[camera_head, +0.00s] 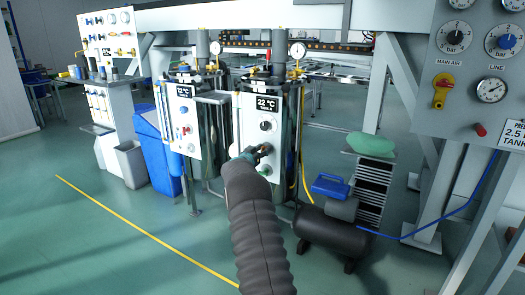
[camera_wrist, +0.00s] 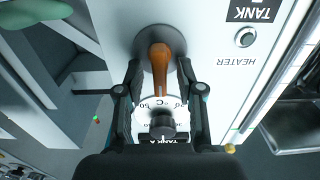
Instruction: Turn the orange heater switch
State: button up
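The orange heater switch (camera_wrist: 160,68) shows in the wrist view as a lever handle on a round grey base, on a white panel printed HEATER. My gripper (camera_wrist: 160,75) is open, with one finger on each side of the handle. I see a gap between the handle and each finger. In the head view my gripper (camera_head: 262,153) is at the front of the white control panel (camera_head: 250,132) with the 22 °C display. There the arm and gripper mostly hide the switch.
A black knob (camera_wrist: 162,124) with a temperature dial sits close to the switch, between my fingers in the wrist view. A similar panel (camera_head: 183,125) stands to the left. A dark compressor (camera_head: 333,232) and a stepped grey stand (camera_head: 372,185) are on the floor at right.

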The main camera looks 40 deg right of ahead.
grip_shut()
jog(key=m+b, duration=0.2)
jog(key=m, duration=0.1)
jog(key=m+b, duration=0.1)
jog(key=shift+s+d+f+m, duration=0.15)
jog(key=shift+s+m, duration=0.1)
jog(key=shift+m, duration=0.15)
jog(key=shift+s+d+f+m+b, duration=0.15)
jog(key=shift+m+b, duration=0.95)
jog(key=shift+m, duration=1.05)
jog(key=shift+s+a+f+m+b, duration=0.15)
jog(key=shift+m+b, duration=1)
jog(key=shift+m, duration=1.05)
jog(key=shift+s+d+f+m+b, duration=0.15)
jog(key=shift+m+b, duration=0.95)
jog(key=shift+m, duration=1.05)
